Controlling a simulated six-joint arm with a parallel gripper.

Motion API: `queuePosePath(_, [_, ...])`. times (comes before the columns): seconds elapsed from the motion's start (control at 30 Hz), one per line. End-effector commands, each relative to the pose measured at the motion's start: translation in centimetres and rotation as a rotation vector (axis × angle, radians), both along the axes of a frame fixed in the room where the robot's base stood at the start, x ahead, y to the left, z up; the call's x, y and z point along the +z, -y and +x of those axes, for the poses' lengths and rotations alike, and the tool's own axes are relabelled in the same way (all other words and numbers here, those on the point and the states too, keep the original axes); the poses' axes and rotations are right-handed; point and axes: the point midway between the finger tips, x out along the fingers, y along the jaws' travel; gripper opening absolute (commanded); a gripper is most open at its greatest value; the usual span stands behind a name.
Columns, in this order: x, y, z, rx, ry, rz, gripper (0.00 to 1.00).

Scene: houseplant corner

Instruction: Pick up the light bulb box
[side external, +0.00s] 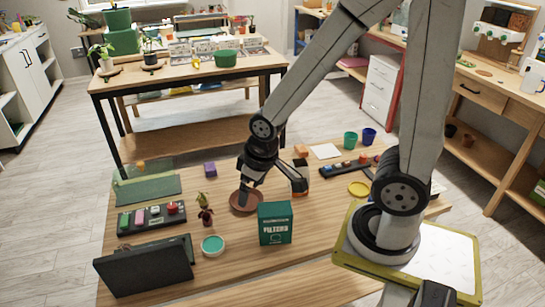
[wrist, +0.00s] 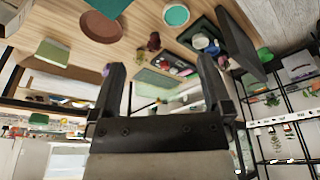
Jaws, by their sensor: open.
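A small box with white, black and orange faces (side external: 299,178) stands on the wooden table just right of my gripper in the side view. It may be the light bulb box, but its print is too small to read. My gripper (side external: 244,193) points down above the brown saucer (side external: 238,207), left of that box and apart from it. In the wrist view the two fingers (wrist: 162,92) are spread with nothing between them. I cannot make out the white, black and orange box in the wrist view.
A green printed box (side external: 275,230) stands in front of the saucer. A small plant (side external: 205,212), a teal-topped jar (side external: 212,245), a tray of coloured items (side external: 151,220) and a dark open case (side external: 145,268) lie left. A purple block (side external: 210,169) sits behind. A yellow dish (side external: 358,188) lies right.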

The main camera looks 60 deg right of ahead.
Motion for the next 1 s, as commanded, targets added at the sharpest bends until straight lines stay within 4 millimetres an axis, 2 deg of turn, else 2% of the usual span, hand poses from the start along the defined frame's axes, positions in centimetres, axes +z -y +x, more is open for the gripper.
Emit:
queuePosePath(0.23, [-0.3, 0.2, 0.5, -0.008, 0.017, 0.006, 1.0])
queuePosePath(0.47, [-1.9, 1.4, 2.8, -0.046, 0.104, 0.014, 1.0])
queuePosePath(0.67, [-4.1, 4.4, 5.4, -0.115, 0.224, -0.036, 1.0])
queuePosePath(0.8, [-5.6, 7.4, 6.6, -0.177, 0.297, -0.118, 1.0])
queuePosePath(1.0, [-7.8, 12.5, 6.7, -0.263, 0.358, -0.292, 1.0])
